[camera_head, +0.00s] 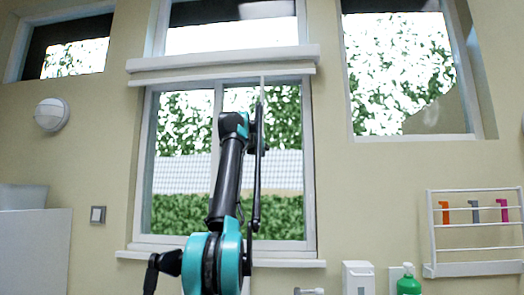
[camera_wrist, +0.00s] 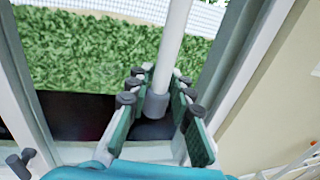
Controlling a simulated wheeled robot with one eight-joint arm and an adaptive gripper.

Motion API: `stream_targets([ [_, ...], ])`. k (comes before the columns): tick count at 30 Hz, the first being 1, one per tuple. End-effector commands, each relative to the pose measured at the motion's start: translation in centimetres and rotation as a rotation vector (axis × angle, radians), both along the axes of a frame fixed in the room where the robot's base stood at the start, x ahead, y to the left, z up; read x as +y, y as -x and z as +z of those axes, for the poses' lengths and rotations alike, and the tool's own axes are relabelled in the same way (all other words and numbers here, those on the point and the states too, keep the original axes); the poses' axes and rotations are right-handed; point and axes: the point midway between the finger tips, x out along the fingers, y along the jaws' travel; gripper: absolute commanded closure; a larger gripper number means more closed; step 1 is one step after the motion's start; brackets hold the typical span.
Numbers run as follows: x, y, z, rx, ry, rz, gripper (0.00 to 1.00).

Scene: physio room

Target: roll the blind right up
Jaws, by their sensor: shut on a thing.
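A white blind housing (camera_head: 220,60) runs across the window, with a thinner white bar (camera_head: 180,78) close under it. No blind cloth shows over the window pane (camera_head: 180,105) below. A thin pale wand (camera_head: 262,84) hangs from the right part of the housing. In the wrist view the white wand (camera_wrist: 175,45) comes down to a grey end piece (camera_wrist: 156,105). My gripper (camera_wrist: 158,95) is shut on the wand near this end, with fingers on both sides. In the head view my arm reaches up before the window and the gripper is hard to make out.
The window sill (camera_head: 290,263) juts out below. A wall rack (camera_head: 475,230) with coloured items is at right, near a green bottle (camera_head: 408,283) and a white dispenser (camera_head: 358,277). A round wall lamp (camera_head: 51,114) and a switch (camera_head: 98,214) are at left.

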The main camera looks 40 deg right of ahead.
Motion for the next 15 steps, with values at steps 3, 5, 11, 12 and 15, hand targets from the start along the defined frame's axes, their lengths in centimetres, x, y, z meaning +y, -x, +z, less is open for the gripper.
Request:
stream_targets([
  [3, 0.02, -0.03, -0.01, 0.000, 0.000, 0.001, 0.76],
  [5, 0.02, -0.03, -0.01, 0.000, 0.000, 0.001, 0.69],
  [11, 0.01, -0.02, -0.01, 0.000, 0.000, 0.000, 0.59],
  [12, 0.00, -0.01, -0.01, 0.000, 0.000, 0.000, 0.59],
  [15, 0.00, -0.01, -0.01, 0.000, 0.000, 0.000, 0.59],
])
